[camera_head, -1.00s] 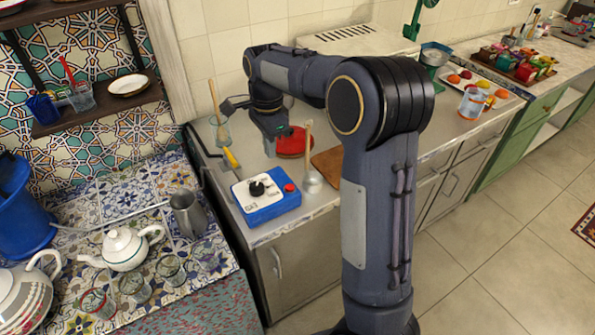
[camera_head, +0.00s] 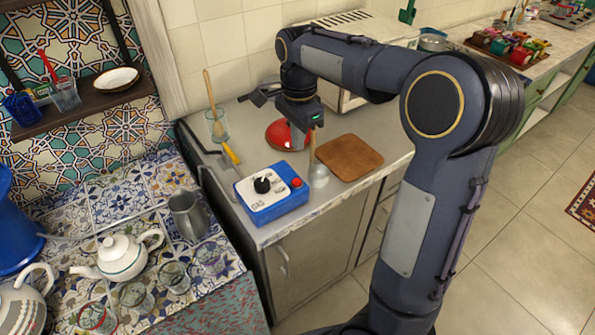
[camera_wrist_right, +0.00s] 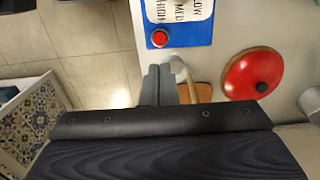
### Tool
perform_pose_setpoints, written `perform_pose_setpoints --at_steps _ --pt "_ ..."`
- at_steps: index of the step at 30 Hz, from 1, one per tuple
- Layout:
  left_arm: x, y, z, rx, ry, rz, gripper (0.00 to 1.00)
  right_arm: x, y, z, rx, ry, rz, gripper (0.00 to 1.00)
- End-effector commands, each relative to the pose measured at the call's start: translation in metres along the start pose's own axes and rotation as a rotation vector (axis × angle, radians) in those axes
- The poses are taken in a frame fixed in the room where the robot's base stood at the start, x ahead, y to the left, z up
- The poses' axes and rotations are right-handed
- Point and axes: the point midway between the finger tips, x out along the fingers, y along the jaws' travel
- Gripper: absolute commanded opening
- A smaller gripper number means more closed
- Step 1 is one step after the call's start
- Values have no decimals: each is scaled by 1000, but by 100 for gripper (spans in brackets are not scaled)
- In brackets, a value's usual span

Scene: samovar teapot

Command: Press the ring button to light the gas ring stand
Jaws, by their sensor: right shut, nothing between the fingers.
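A blue control box (camera_head: 262,211) with a white top panel, a black knob (camera_head: 262,185) and a red button (camera_head: 296,182) sits on the counter. The button (camera_wrist_right: 159,38) also shows on the box's near corner in the right wrist view. My right gripper (camera_head: 298,143) hangs above the counter, behind the button and in front of the red lid. In the right wrist view its fingers (camera_wrist_right: 158,85) are together and empty, just below the button in the picture and apart from it. I cannot make out a gas ring stand. My left gripper is not in view.
A wooden-handled ladle (camera_head: 319,175) stands close to the button and gripper. A red lid (camera_head: 279,134), a wooden board (camera_head: 350,158), a yellow-handled tool (camera_head: 231,154) and a glass (camera_head: 217,126) are nearby. A tiled surface with a teapot (camera_head: 121,257) is at left.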

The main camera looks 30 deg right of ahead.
Motion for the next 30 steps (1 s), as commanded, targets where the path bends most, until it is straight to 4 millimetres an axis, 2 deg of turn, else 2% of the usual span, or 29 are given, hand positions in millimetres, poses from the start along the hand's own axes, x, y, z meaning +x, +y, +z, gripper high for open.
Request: perform_pose_setpoints --at_steps 1,9,15,20,30 --pt "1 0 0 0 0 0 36 13 1 0 1 0 6 0" --pt "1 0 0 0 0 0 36 69 1 0 1 -1 5 0" --pt "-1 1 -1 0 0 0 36 96 1 0 1 0 3 0" --pt "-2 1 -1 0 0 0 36 104 0 0 1 0 1 0" --pt "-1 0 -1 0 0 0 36 106 0 0 1 0 0 0"
